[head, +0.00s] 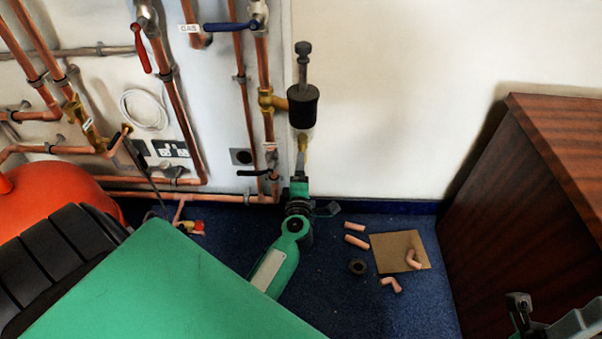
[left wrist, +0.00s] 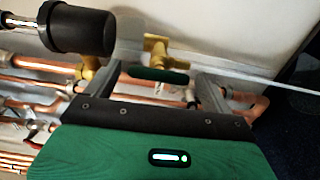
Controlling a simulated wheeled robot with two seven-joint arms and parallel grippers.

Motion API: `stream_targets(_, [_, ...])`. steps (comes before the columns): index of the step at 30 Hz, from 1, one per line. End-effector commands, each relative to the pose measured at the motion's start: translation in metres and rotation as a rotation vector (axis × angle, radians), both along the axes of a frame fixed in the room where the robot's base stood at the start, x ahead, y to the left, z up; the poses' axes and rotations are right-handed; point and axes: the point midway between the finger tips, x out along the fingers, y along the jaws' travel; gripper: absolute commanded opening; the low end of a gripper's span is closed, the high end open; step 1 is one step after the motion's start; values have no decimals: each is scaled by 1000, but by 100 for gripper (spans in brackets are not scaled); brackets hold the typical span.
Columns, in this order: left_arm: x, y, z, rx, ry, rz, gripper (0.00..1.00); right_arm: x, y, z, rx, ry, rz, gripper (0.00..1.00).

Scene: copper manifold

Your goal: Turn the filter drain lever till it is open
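The filter is a black cylinder (head: 303,106) on the wall pipework in the head view; it also shows at the upper left of the left wrist view (left wrist: 78,28). A brass drain valve (left wrist: 158,50) sits below it, with a dark green lever (left wrist: 155,75) lying crosswise in the left wrist view. My left gripper (left wrist: 160,85) is open, its fingers apart with the lever between their tips; I cannot tell whether either finger touches it. In the head view the left gripper (head: 300,168) is just under the filter and hides the lever. My right gripper (head: 520,303) is partly visible at lower right.
Copper pipes carry a red lever (head: 140,48), a blue lever (head: 232,27) and a black lever (head: 254,173). A red vessel (head: 55,195) stands left, a wooden cabinet (head: 535,190) right. Pipe pieces (head: 356,241) and a cardboard sheet (head: 390,252) lie on the blue floor.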

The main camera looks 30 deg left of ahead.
Motion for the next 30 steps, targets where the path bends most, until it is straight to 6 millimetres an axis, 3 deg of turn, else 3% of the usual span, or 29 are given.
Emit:
stream_targets(11, [-8,-5,0,3,2,-1,85,0,0,7,1,-19,0,57])
stream_targets(24, [-82,-50,0,2,5,-1,85,0,0,-2,0,33,-1,57])
stream_targets(30, [-107,-66,0,1,2,-1,85,0,0,-1,-2,37,-1,57])
